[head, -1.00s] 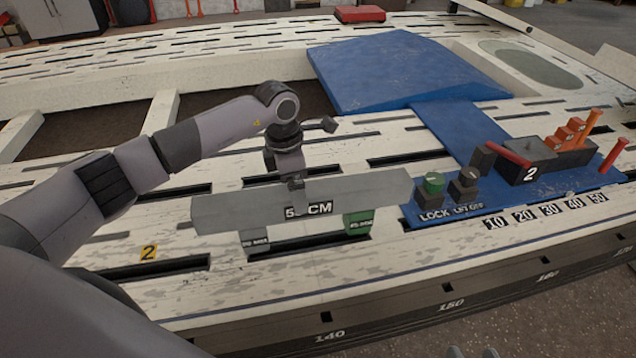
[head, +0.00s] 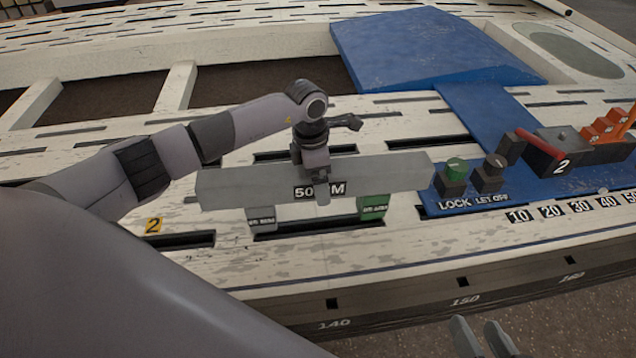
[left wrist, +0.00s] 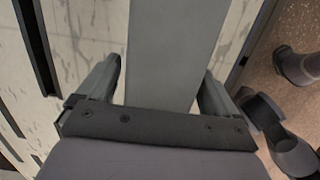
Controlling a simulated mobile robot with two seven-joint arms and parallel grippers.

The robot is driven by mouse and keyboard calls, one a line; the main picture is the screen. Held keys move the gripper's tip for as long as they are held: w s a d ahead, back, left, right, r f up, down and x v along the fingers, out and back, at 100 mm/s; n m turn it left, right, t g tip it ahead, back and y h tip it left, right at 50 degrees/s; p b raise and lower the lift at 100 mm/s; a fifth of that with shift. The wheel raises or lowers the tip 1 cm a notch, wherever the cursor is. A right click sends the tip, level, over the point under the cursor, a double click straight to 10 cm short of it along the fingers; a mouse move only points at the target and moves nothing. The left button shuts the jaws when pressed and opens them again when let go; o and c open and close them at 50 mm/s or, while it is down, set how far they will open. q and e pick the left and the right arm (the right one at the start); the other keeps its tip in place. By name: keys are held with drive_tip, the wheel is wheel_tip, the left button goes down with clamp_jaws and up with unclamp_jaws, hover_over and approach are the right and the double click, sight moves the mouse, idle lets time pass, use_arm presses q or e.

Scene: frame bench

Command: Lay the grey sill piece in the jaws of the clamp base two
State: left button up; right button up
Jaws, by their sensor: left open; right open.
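The grey sill piece (head: 235,187) is a long flat bar with a "50 CM" label, partly hidden by a finger. In the head view it lies across the upper ends of a grey block (head: 262,220) and a green block (head: 373,208) at a dark slot; whether it sits fully down between jaws I cannot tell. My left gripper (head: 318,180) is over its middle. In the left wrist view the open fingers of that gripper (left wrist: 158,85) stand either side of the bar (left wrist: 172,50), with a gap at the left finger. My right gripper (head: 482,338) is open and empty at the bottom edge.
A yellow "2" tag (head: 153,225) marks the bench (head: 400,255) left of the blocks. To the right, a blue panel (head: 545,190) carries the LOCK button (head: 455,170), LET OFF button (head: 490,172), a red lever (head: 538,145) and orange steps. A blue ramp (head: 430,45) stands behind.

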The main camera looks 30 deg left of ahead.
use_arm(q)
clamp_jaws()
drive_tip(key=shift+w+r, duration=0.2)
drive_tip(key=shift+r, duration=0.55)
wheel_tip(320, 180, up, 19)
drive_tip(key=p, duration=0.5)
use_arm(e)
drive_tip(key=d+h, duration=0.1)
drive_tip(key=s+d+r+h, duration=0.1)
drive_tip(key=d+n, duration=0.1)
drive_tip(key=d, duration=0.1)
drive_tip(key=shift+s+d+r+h, duration=0.1)
drive_tip(key=shift+s+r+h, duration=0.1)
drive_tip(key=shift+h, duration=0.2)
use_arm(q)
drive_tip(key=shift+s+r+p, duration=0.1)
drive_tip(key=shift+p, duration=0.3)
use_arm(e)
drive_tip(key=shift+r, duration=0.1)
